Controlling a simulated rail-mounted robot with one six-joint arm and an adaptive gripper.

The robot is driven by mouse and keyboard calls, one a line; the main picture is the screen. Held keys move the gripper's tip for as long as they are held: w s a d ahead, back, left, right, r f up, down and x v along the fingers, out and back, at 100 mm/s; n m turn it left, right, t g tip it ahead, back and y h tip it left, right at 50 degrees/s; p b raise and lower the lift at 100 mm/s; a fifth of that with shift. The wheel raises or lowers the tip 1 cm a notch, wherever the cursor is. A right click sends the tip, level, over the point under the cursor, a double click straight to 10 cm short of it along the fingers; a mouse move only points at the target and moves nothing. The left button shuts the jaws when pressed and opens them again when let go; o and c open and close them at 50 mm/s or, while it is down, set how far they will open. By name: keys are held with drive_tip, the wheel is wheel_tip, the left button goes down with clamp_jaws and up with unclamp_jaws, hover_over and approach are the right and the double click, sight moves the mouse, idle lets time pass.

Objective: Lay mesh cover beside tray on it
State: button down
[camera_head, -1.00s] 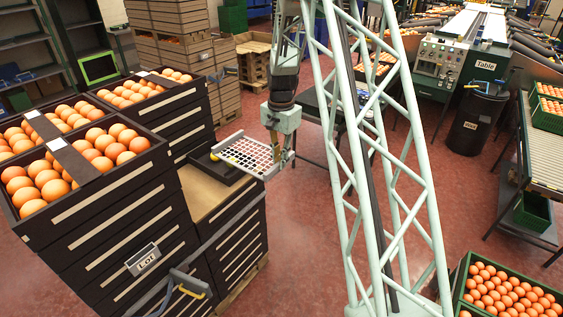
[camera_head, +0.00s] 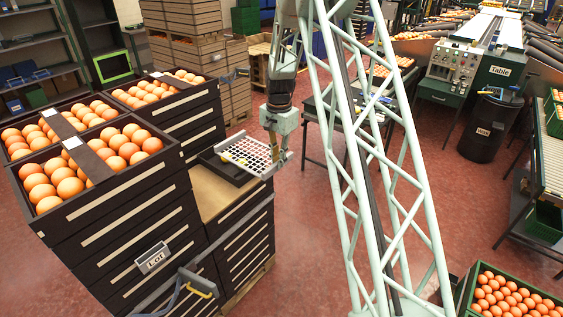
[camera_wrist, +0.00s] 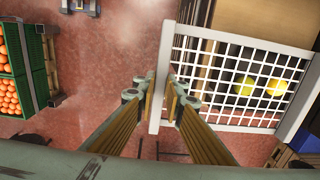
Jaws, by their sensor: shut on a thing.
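The mesh cover (camera_head: 244,157) is a white frame with a white grid. My gripper (camera_head: 279,160) is shut on its right rim in the head view and holds it above the dark tray (camera_head: 213,165). The cover overlaps the tray in that view and sticks out past it on the right. In the wrist view the fingertips (camera_wrist: 168,97) pinch the left bar of the cover (camera_wrist: 245,123). Two yellow-green round fruits (camera_wrist: 245,84) show through the grid. The tray lies on a tan-topped stack (camera_head: 213,196). The gap between cover and tray is unclear.
Tall dark crates of oranges (camera_head: 115,210) stand directly left of the tan-topped stack. A table (camera_head: 335,112) stands behind, with a black bin (camera_head: 488,128) further right. A green crate of oranges (camera_head: 510,295) is at bottom right. Red floor is open between.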

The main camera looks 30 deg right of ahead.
sight(251, 153)
drive_tip(key=shift+w+a+f+p, duration=0.5)
drive_tip(key=shift+w+a, duration=0.4)
drive_tip(key=shift+w, duration=1.5)
drive_tip(key=shift+w+a+f+p, duration=0.45)
drive_tip(key=shift+w+a, duration=0.5)
drive_tip(key=shift+w, duration=1.4)
drive_tip(key=shift+w+a+f+p, duration=0.5)
drive_tip(key=shift+w+a, duration=0.4)
drive_tip(key=shift+w, duration=1.5)
drive_tip(key=shift+f+b, duration=1.2)
drive_tip(key=shift+f, duration=1)
drive_tip(key=c, duration=2.6)
unclamp_jaws()
drive_tip(key=shift+f, duration=0.1)
drive_tip(key=shift+s+d+r, duration=0.1)
drive_tip(key=shift+s+r, duration=0.05)
drive_tip(key=shift+r, duration=5.9)
